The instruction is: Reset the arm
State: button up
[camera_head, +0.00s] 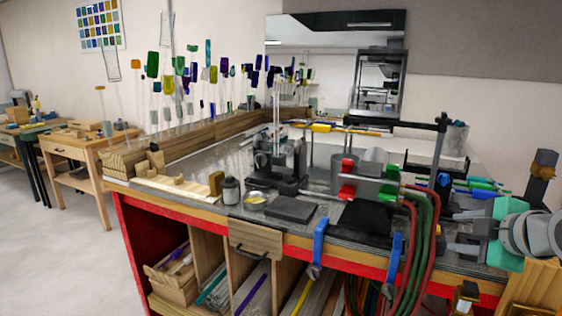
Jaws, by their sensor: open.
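My gripper (458,233) is at the right side of the head view, at the right end of the workbench (170,198). Its dark fingers point left and stand apart, with nothing visible between them. Behind the fingers are a teal part and the grey rounded links of my arm, which run off to the right edge. The gripper appears in front of the bench's right end. How far its fingers are from the bench top I cannot tell.
A torch burner (368,186) with red and green hoses stands left of my gripper. Colored glass rods (487,188) lie behind it. Blue clamps (319,241) grip the bench's front edge. Tall colored glass pieces (152,64) stand at back left. Open floor (60,255) lies at left.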

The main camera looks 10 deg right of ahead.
jog(key=w+a+f+m+g+y+p, duration=0.1)
jog(key=w+a+f+m+g, duration=0.15)
jog(key=a+f, duration=0.4)
jog(key=w+a+f+m+g+y+p, duration=0.1)
jog(key=w+a+f+m+p, duration=0.2)
jog(key=a, duration=0.6)
jog(key=s+a+f+m+g, duration=0.4)
jog(key=s+a+f+m, duration=0.3)
jog(key=s+a+f, duration=0.2)
jog(key=a+f, duration=0.2)
jog(key=a, duration=0.2)
jog(key=shift+s+a+f+g+h+p, duration=0.15)
jog(key=shift+s+f+g+h+p, duration=0.05)
jog(key=shift+g+h+p, duration=0.15)
jog(key=shift+c, duration=0.4)
dwell(0.4)
